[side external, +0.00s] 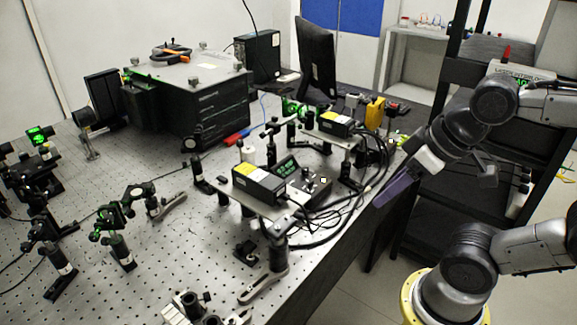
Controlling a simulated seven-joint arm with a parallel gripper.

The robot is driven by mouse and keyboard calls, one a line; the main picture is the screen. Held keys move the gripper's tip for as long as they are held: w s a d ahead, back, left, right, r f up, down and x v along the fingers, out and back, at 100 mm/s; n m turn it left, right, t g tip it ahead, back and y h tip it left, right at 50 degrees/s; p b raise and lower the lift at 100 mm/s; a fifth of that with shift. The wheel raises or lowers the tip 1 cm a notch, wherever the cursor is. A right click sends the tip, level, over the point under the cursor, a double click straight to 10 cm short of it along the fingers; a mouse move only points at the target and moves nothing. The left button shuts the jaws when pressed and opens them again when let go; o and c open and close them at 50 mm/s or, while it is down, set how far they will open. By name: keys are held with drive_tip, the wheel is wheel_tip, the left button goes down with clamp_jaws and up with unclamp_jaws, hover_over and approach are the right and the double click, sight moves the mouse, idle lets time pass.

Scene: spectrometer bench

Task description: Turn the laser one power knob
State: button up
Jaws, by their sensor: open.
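A small dark control box (318,190) with a lit display sits on the optical table, just right of the nearer laser head. Small light marks and what look like knobs show on its top, too small to tell which belongs to laser one. The nearer laser head (258,182) is a black box with a yellow label on a raised plate; a similar laser head (334,124) stands farther back. My gripper (386,194), with purple fingers, is open over the table's right edge, apart from the control box and right of it. Its fingers overlap in this view.
Black cables (372,160) loop between the control box and my gripper. Posts and mounts crowd the optical table (180,235). A large black enclosure (200,105) and a monitor (317,58) stand at the back. A black rack (440,170) stands behind my arm.

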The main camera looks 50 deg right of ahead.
drive_tip(key=w+d+r+m+g, duration=0.1)
drive_tip(key=w+d+r+g, duration=0.2)
drive_tip(key=w+r, duration=0.85)
drive_tip(key=m+g, duration=0.2)
drive_tip(key=g, duration=0.1)
hover_over(305, 168)
wheel_tip(305, 168, down, 8)
drive_tip(key=f, duration=0.1)
wheel_tip(305, 168, down, 13)
drive_tip(key=shift+f, duration=0.2)
clamp_jaws()
